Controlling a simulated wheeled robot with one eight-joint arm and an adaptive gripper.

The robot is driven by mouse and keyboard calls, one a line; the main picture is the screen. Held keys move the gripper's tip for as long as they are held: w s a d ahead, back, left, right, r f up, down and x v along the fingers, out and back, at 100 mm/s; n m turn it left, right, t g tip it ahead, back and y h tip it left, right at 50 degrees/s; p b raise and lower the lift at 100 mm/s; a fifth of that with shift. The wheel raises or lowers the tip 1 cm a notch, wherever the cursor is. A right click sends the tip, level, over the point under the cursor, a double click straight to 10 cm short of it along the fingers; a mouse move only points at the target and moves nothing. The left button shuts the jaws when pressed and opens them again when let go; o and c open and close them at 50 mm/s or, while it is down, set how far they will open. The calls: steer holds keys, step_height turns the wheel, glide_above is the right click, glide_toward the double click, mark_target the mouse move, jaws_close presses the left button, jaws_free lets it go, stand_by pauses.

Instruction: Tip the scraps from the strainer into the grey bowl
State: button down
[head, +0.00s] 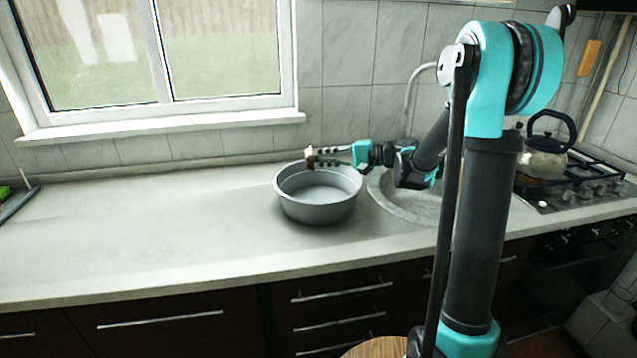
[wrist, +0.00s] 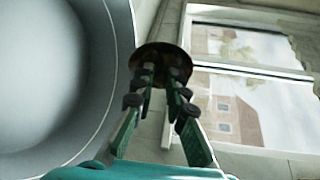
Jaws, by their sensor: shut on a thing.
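The grey bowl (head: 318,213) stands upright on the counter, left of the sink. Its inside looks bare in the head view; in the wrist view the bowl (wrist: 108,80) fills the left side. My gripper (head: 322,156) is just above the bowl's far rim, reaching in from the right. Its fingers are shut on a small dark brown round thing with a pale part (head: 311,157), which I take to be the strainer. The wrist view shows it as a brown disc (wrist: 160,58) at the fingertips (wrist: 158,82). Mesh and scraps cannot be made out.
The sink (head: 400,205) with its tap (head: 409,95) lies right of the bowl. A kettle (head: 543,160) stands on the hob (head: 590,187). The window (head: 150,55) is behind the counter (head: 150,235), which is clear left of the bowl up to a dark thing (head: 15,205) at the edge.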

steer(key=shift+w+d+f+m+y, duration=0.1)
steer(key=shift+d+f+m+y, duration=0.15)
steer(key=shift+y, duration=0.35)
steer(key=shift+w+d+f+m+y, duration=0.1)
steer(key=shift+d+m+y, duration=0.15)
steer(key=shift+y, duration=0.35)
stand_by(0.5)
steer(key=shift+r, duration=0.3)
steer(key=shift+d+r+m+t+y, duration=0.2)
steer(key=shift+r+y, duration=0.15)
steer(key=shift+r, duration=0.15)
steer(key=shift+d+r+m+t+y, duration=0.1)
steer(key=shift+r+m+y, duration=0.1)
steer(key=shift+r+y, duration=0.2)
steer(key=shift+d+r+m+t+y, duration=0.15)
steer(key=shift+r+m+t+y, duration=0.15)
steer(key=shift+r+m+y, duration=0.25)
stand_by(0.4)
steer(key=shift+w+d+r+m+t+y, duration=0.1)
steer(key=shift+r+m+t+y, duration=0.35)
steer(key=shift+r, duration=0.3)
steer(key=shift+s+d+r+m+t+y, duration=0.1)
steer(key=shift+r+m+t+y, duration=0.15)
steer(key=shift+r+y, duration=0.4)
steer(key=shift+w+d+r+m+t+y, duration=0.1)
steer(key=shift+r+m+t+y, duration=0.25)
steer(key=shift+r, duration=0.5)
stand_by(0.9)
steer(key=shift+b, duration=0.85)
